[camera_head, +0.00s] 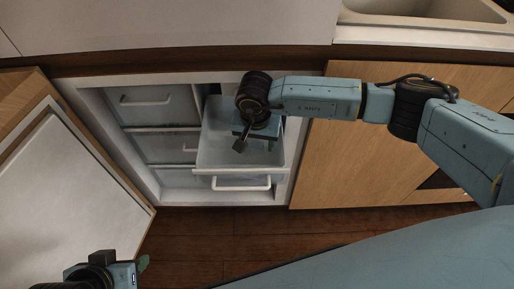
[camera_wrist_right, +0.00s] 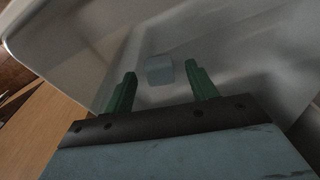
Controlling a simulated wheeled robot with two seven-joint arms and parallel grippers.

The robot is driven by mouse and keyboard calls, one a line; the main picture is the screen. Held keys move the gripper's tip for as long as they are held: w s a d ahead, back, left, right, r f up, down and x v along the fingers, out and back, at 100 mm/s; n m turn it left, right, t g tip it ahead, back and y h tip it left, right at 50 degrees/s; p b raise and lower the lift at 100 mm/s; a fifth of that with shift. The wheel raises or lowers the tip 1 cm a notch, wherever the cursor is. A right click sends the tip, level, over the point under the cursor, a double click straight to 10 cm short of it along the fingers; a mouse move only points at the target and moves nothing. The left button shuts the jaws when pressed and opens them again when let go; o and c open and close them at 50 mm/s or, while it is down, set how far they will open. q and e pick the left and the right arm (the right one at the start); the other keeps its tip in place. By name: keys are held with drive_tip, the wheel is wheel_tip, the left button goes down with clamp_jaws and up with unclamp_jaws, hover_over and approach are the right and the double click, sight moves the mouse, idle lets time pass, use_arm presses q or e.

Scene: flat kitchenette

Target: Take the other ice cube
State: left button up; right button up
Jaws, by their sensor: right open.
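In the right wrist view a single pale grey-blue ice cube (camera_wrist_right: 159,69) lies in the white drawer (camera_wrist_right: 235,80), just beyond the fingertips. My right gripper (camera_wrist_right: 160,88) is open, with its two green fingers on either side of the line to the cube and nothing between them. In the head view my right gripper (camera_head: 256,142) reaches down into the pulled-out drawer (camera_head: 220,158). The cube cannot be made out there. My left gripper (camera_head: 138,266) shows only in part at the bottom left, and its jaws are unclear.
The freezer (camera_head: 160,150) has other drawers with white handles at left. Its open door (camera_head: 65,190) stands at the left. A wooden cabinet front (camera_head: 340,160) is close on the right. The sink (camera_head: 430,10) is above on the counter. Dark wooden floor (camera_head: 190,240) lies in front.

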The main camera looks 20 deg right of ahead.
drive_tip(key=c, duration=1.1)
